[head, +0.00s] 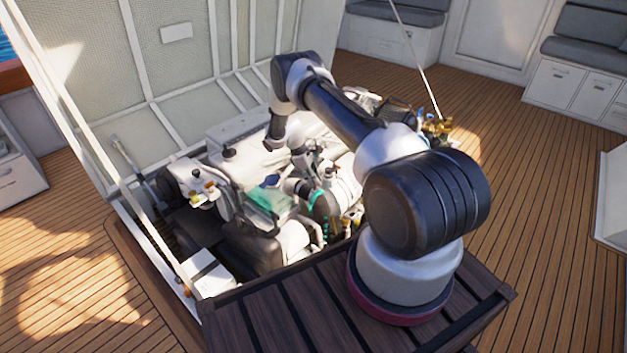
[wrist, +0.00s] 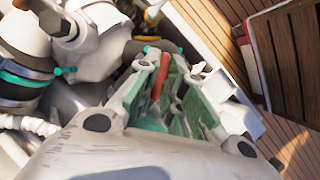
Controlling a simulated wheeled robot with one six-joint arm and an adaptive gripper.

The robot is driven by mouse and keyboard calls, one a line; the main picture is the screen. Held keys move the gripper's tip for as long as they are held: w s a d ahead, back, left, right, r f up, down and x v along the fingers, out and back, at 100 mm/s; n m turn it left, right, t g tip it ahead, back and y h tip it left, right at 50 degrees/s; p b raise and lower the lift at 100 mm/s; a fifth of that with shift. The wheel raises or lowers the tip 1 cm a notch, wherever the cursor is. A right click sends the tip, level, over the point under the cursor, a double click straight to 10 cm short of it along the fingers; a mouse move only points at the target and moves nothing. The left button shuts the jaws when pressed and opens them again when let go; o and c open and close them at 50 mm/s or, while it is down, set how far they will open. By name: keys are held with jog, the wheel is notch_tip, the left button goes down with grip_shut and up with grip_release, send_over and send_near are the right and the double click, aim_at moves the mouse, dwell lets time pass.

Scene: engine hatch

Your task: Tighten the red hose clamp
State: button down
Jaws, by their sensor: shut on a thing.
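My gripper (wrist: 168,78) shows in the wrist view with its pale green pads close together. It is shut on a slim red, rod-like thing (wrist: 158,80) that stands between the pads. I cannot tell whether this red thing is a tool handle or part of the red hose clamp. No red clamp band can be made out clearly in either view. In the head view my arm reaches down into the open engine hatch, and the gripper cannot be told apart from the engine parts there.
A green-topped box (head: 270,200) and engine parts crowd the hatch. The raised hatch lid (head: 170,75) stands behind. Wooden deck (head: 530,190) is open to the right.

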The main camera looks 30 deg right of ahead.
jog(key=m+y, duration=0.1)
jog(key=m, duration=0.1)
jog(key=m+g, duration=0.1)
jog(key=m, duration=0.2)
jog(key=shift+d+m+y, duration=0.1)
jog(key=shift+m+y, duration=0.2)
jog(key=shift+y, duration=0.1)
dwell(0.4)
jog(key=c, duration=1.5)
grip_release()
jog(key=v, duration=1.2)
jog(key=shift+w, duration=0.25)
jog(key=shift+f+m, duration=0.1)
jog(key=shift+m, duration=0.2)
